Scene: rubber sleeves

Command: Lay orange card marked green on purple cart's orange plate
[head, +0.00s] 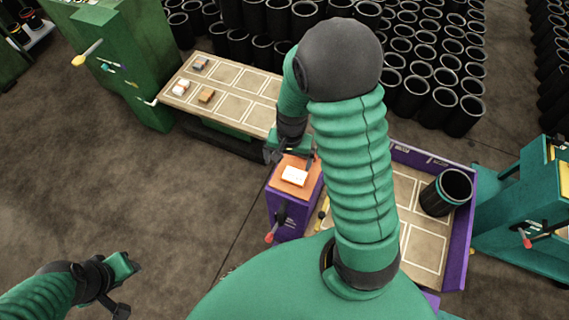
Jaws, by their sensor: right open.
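The purple cart (287,219) stands right of centre, with an orange plate (282,183) on its top left corner. A small card (294,176), pale on top with an orange edge, lies on the plate. I cannot make out a green mark on it. My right gripper (290,155) is open, just behind and above the card, and apart from it. My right arm hides part of the cart. My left gripper (128,285) is at the lower left, over bare floor, far from the cart; its jaw opening is unclear.
A green machine's bench (231,77) with outlined spaces holds several small pieces, including an orange one (206,95). A black sleeve (446,192) stands on the cart's tray. Many black sleeves stand behind. A teal machine (520,225) is at right. Floor at left is clear.

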